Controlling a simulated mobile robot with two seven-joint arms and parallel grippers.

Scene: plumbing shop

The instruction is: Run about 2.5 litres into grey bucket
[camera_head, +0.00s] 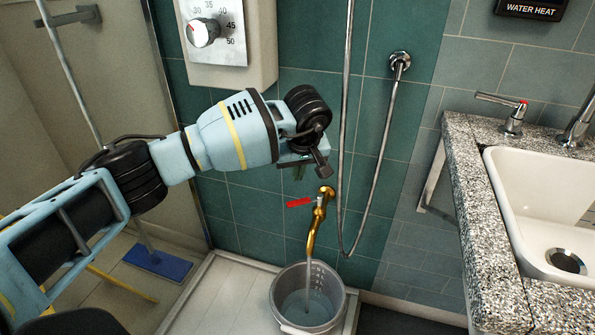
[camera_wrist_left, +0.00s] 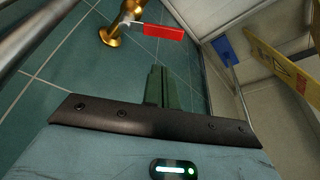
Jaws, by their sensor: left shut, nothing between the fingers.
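The grey bucket (camera_head: 283,307) stands upright on the white tray floor under the brass tap (camera_head: 313,232). A stream of water (camera_head: 308,272) runs from the spout into it, and water (camera_head: 306,308) lies inside; I see no readable level. The tap's red lever (camera_head: 299,203) points left, away from the wall spout. It also shows in the left wrist view (camera_wrist_left: 163,32), near the brass body (camera_wrist_left: 110,34). My left gripper (camera_head: 298,174) is just above the lever, apart from it. Its green fingers (camera_wrist_left: 158,82) are shut with nothing between them. My right gripper is not in view.
A water heater (camera_head: 228,50) with a dial is above my left arm. A granite counter with a white sink (camera_head: 510,210) stands right. A blue mop head (camera_head: 158,262) lies beyond the glass at left.

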